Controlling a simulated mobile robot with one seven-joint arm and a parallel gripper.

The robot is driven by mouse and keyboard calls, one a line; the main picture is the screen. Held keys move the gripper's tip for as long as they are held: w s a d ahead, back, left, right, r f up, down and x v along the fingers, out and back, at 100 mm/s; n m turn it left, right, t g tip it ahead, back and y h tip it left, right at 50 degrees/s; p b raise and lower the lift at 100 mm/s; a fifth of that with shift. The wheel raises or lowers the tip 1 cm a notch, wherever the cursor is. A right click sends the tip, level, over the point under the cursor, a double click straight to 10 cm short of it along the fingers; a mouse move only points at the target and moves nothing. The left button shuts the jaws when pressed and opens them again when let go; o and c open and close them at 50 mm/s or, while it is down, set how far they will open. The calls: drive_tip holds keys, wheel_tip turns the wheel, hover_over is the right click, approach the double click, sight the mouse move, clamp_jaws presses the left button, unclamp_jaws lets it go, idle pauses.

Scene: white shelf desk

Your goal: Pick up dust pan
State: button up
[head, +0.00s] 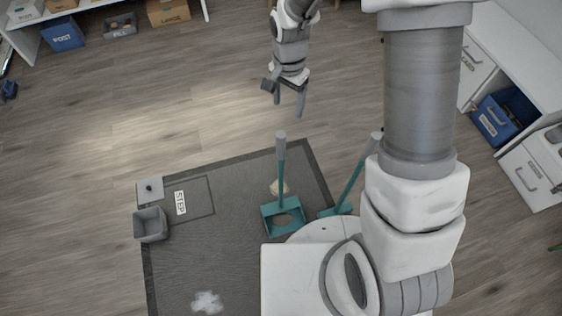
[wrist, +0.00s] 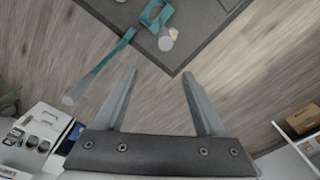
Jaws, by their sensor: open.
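The teal dust pan (head: 282,228) stands on the dark mat, with its long handle rising to a grey end. In the wrist view the dust pan (wrist: 147,17) is at the top, its grey handle end pointing towards me. A second long teal tool with a grey-ended handle (head: 352,178) leans to its right; my arm and base hide part of it. That tool also shows in the wrist view (wrist: 103,64), left of my fingers. My gripper (head: 288,101) is open and empty, above and beyond the dust pan's handle end, apart from it. Its fingers show in the wrist view (wrist: 159,75).
Desks with boxes line the edges. The wooden floor beyond the mat is clear.

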sight(281, 146)
drive_tip(key=f+b, duration=0.1)
drive_tip(key=f, duration=0.8)
drive_tip(key=f+b, duration=0.1)
drive_tip(key=f, duration=0.4)
drive_tip(key=shift+a+f+b, duration=0.25)
drive_tip(key=shift+a+b, duration=0.1)
drive_tip(key=shift+a, duration=0.05)
drive_tip(key=f, duration=0.2)
drive_tip(key=a+f+b, duration=0.1)
drive_tip(key=f, duration=0.2)
drive_tip(key=shift+s+f, duration=0.1)
drive_tip(key=shift+s, duration=0.05)
clamp_jaws()
